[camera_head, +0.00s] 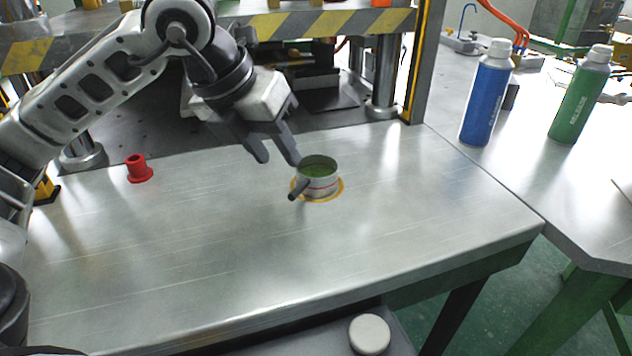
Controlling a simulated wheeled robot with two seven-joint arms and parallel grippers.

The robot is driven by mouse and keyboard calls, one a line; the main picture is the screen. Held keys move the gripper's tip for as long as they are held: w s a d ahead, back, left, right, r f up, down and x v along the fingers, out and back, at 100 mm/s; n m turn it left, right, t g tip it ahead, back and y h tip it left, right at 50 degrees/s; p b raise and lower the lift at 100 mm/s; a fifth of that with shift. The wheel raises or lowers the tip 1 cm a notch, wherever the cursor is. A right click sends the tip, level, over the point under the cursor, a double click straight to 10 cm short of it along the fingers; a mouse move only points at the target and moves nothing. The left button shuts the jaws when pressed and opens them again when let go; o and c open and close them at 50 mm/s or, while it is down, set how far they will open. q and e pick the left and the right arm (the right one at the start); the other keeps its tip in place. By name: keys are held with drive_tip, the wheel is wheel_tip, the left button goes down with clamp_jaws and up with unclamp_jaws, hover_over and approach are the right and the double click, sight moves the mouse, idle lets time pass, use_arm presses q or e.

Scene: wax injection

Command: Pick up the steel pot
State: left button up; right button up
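The steel pot (321,182) stands upright on the metal table (200,265), on a yellow ring mark. My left gripper (278,161) is open and empty, just to the upper left of the pot. One finger's tip shows close to the pot's rim; I cannot tell if it touches. My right gripper is not in view.
A red flanged piece (138,169) stands at the table's left. A blue bottle (486,95) and a green bottle (580,97) stand on the right table. A press with striped bars (330,22) is behind. A white round lid (369,334) lies below the front edge.

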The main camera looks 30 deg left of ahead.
sight(299, 185)
use_arm(q)
drive_tip(key=x, duration=0.8)
drive_tip(key=shift+w+d, duration=0.1)
clamp_jaws()
